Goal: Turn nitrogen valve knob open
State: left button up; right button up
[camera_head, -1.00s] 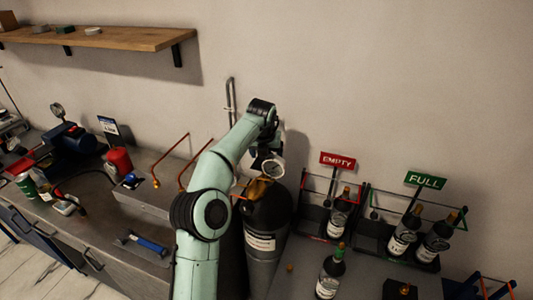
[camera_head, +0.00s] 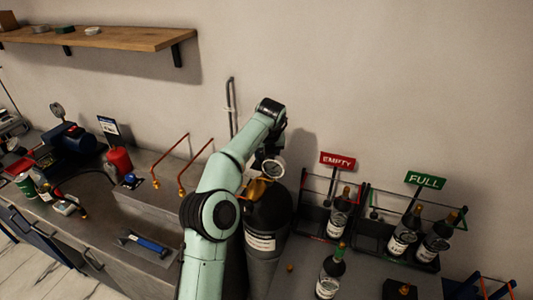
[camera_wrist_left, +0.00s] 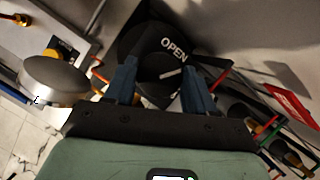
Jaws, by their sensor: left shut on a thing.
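The nitrogen cylinder (camera_head: 268,215) stands dark and upright at the counter, with a brass valve body (camera_head: 257,189) and a round white-faced gauge (camera_head: 273,168) at its top. In the left wrist view a black round knob (camera_wrist_left: 165,68) lies between my blue fingers, in front of a black dial marked OPEN (camera_wrist_left: 174,48). A white pointer line shows on the knob. My left gripper (camera_wrist_left: 160,80) is shut on the knob. In the head view my own arm hides the fingers and knob. My right gripper is not in view.
Dark bottles stand in racks under the EMPTY (camera_head: 338,159) and FULL (camera_head: 425,180) signs, right of the cylinder. One loose bottle (camera_head: 331,272) stands in front. Copper pipes (camera_head: 195,165) rise left of my arm. A wooden shelf (camera_head: 100,38) is on the wall.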

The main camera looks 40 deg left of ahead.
pick_arm(q)
jog(key=n, duration=0.2)
jog(key=n+g+y, duration=0.1)
jog(key=n, duration=0.2)
jog(key=shift+w+g, duration=0.1)
jog(key=shift+g, duration=0.2)
jog(key=shift+n, duration=0.4)
jog(key=o, duration=1)
jog(key=shift+o, duration=0.2)
